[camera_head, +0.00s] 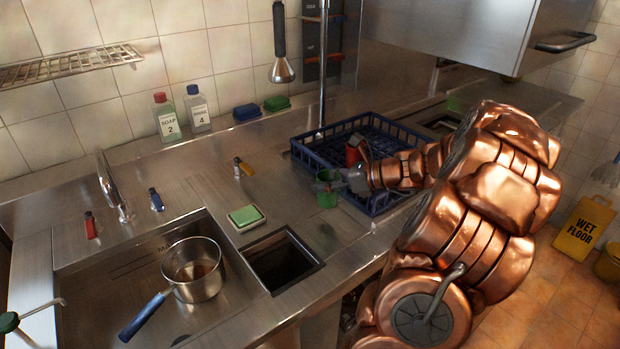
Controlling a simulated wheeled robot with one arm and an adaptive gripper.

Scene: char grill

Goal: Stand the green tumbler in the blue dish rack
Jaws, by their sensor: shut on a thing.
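The green tumbler (327,194) is near the left front side of the blue dish rack, small in the head view. My gripper (338,180) is shut on the tumbler from the right, with my copper-coloured arm reaching across the rack. The blue dish rack (300,153) is a low open basket on the steel counter. My arm hides part of its right side. I cannot tell whether the tumbler touches the counter or is held above it.
A square opening (283,262) and a green sponge (245,217) lie left of the tumbler. A sink with a pot (193,270) is further left. Soap bottles (167,118) stand by the wall. A tap pole (323,70) rises behind the rack.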

